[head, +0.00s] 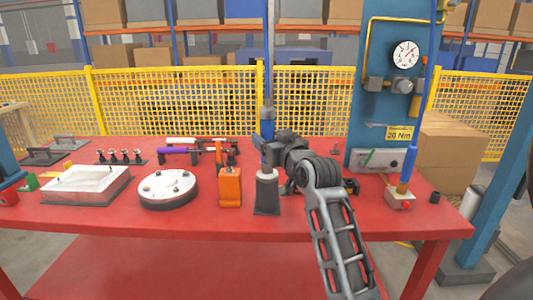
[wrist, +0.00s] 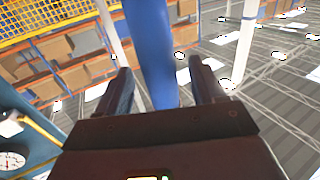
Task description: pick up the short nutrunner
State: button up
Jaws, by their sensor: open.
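An upright blue tool (head: 267,129), which looks like the short nutrunner, stands above a grey tapered holder (head: 266,192) on the red table, with a grey collar and thin blue rod above it. My gripper (head: 264,150) is at its lower body, reaching in from the right. In the wrist view, the blue body (wrist: 150,45) lies between the two dark fingers of my gripper (wrist: 162,88), with gaps on both sides. The jaws are open. The tool's lower end is hidden in the wrist view.
An orange block-like object (head: 229,187) stands close left of the holder. A round metal flange (head: 168,190) and a silver tray-like part (head: 88,184) lie farther left. A blue panel with a gauge (head: 404,54) and another blue rod-like tool (head: 408,160) stand at right.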

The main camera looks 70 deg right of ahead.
jog(key=shift+x, duration=1.2)
jog(key=shift+c, duration=0.4)
grip_shut()
jog(key=shift+r, duration=0.15)
